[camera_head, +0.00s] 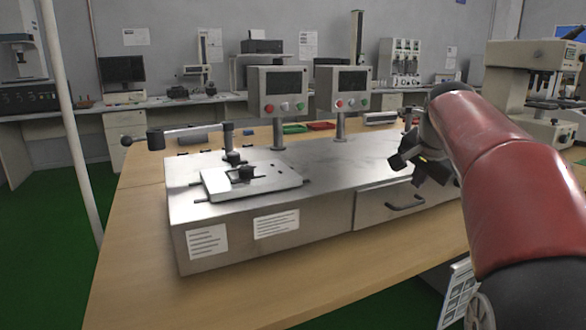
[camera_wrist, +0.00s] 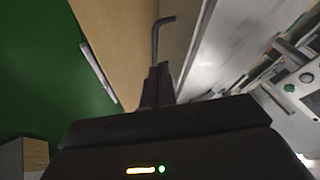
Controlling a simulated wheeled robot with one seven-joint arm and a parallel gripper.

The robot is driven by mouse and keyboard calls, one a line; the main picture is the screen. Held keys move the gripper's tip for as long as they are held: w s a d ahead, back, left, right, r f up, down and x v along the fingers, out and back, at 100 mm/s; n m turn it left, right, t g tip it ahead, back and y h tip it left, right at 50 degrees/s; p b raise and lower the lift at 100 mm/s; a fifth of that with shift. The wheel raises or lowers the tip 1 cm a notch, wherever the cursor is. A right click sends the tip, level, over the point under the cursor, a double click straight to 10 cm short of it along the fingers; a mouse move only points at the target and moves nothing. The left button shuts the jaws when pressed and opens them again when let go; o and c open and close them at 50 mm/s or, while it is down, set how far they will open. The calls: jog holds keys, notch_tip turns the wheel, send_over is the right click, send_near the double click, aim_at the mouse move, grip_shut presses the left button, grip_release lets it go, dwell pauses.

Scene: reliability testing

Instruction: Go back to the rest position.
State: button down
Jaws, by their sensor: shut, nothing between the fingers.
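My gripper (camera_head: 399,163) is in the right half of the head view, above the right end of the metal test bench unit (camera_head: 330,160) and near its drawer (camera_head: 385,208). In the wrist view my gripper's dark fingers (camera_wrist: 158,84) are together with nothing between them. A dark bent bar (camera_wrist: 157,38) shows just beyond the fingertips and looks like the drawer handle (camera_head: 405,204). I cannot tell whether the fingers touch it. The drawer looks closed in the head view.
The unit stands on a wooden table (camera_head: 135,260). It carries a plate fixture (camera_head: 270,184) and two button panels (camera_head: 277,92). A microscope-like machine (camera_head: 510,85) stands behind my arm at right. Green floor (camera_head: 45,220) is open at left, beside a pale pole (camera_head: 70,120).

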jog(key=s+a+f+n, duration=0.4)
jog(key=s+a+f, duration=0.1)
jog(key=s, duration=0.4)
jog(key=s+a+f+n+g+y, duration=0.1)
jog(key=s+a+f+n, duration=0.3)
jog(key=s, duration=0.5)
jog(key=s+a+f+n+y, duration=0.1)
jog(key=s+a+f+n, duration=0.2)
jog(key=s+a+f, duration=0.4)
notch_tip(320, 180, down, 3)
jog(key=s, duration=0.2)
jog(key=shift+s+a+n, duration=0.2)
jog(key=shift+s+n, duration=0.2)
jog(key=shift+f, duration=0.1)
